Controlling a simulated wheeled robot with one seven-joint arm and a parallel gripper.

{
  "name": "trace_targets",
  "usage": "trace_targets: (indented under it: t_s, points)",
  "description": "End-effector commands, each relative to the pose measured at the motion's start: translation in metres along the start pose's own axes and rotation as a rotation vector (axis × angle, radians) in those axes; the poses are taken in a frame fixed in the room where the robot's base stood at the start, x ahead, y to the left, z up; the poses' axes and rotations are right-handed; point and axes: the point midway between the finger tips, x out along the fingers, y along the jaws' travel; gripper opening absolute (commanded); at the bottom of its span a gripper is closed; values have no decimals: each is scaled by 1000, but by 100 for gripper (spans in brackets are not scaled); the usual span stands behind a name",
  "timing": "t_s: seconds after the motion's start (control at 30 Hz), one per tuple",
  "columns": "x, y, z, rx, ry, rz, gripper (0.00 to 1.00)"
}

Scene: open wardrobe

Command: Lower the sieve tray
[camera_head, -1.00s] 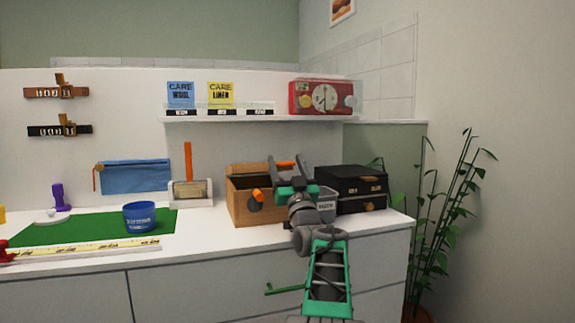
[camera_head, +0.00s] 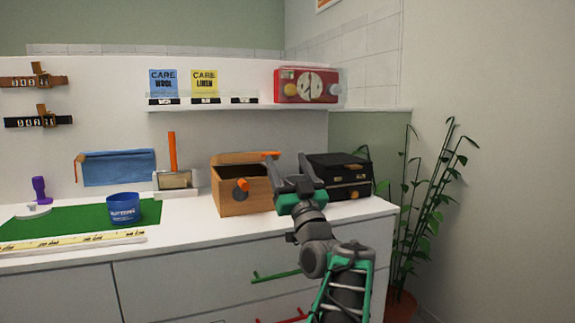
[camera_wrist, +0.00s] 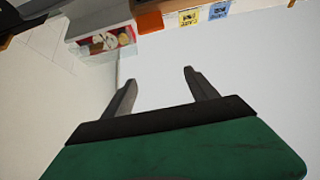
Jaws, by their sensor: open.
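A wooden box (camera_head: 233,200) stands on the counter with an orange knob (camera_head: 241,185) on its front and an orange piece (camera_head: 270,154) at its top. To its left is a small white holder with a framed panel (camera_head: 176,181) and an upright orange handle (camera_head: 172,150). I cannot tell which part is the sieve tray. My gripper (camera_head: 289,170) is open and empty, in front of the box's right side, hiding part of it. In the wrist view my gripper (camera_wrist: 157,90) has its fingers apart with nothing between, and an orange piece (camera_wrist: 149,21) shows beyond them.
A black case (camera_head: 340,178) stands right of my gripper. A blue cup (camera_head: 123,209) stands on a green mat (camera_head: 70,218) at left. A shelf above holds a red dial box (camera_head: 306,86) and care cards (camera_head: 164,84). A plant (camera_head: 428,190) stands at right. A green handle (camera_head: 275,276) juts from the drawers.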

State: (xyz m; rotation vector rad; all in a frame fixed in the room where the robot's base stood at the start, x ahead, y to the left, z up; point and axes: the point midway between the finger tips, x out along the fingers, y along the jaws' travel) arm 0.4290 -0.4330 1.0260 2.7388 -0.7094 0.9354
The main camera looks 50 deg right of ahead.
Motion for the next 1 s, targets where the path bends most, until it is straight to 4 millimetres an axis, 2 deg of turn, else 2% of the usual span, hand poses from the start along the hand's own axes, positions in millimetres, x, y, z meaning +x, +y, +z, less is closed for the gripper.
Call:
trace_targets:
  t_s: [0.23,0.3,0.37,0.53,0.6,0.73,0.87,0.93,0.97,1.0]
  points:
    - [0,0,0,0,0,0,67]
    - [4,0,-6,0,0,0,67]
    - [14,0,-20,-1,1,0,67]
    - [64,2,-86,-4,1,4,67]
    - [79,4,-105,1,-9,10,67]
    - [96,9,-124,11,-38,29,67]
    - [106,12,-126,20,-107,45,67]
    - [106,14,-116,24,-174,54,67]
    - [104,14,-108,26,-217,57,67]
    - [90,14,-79,30,-312,59,67]
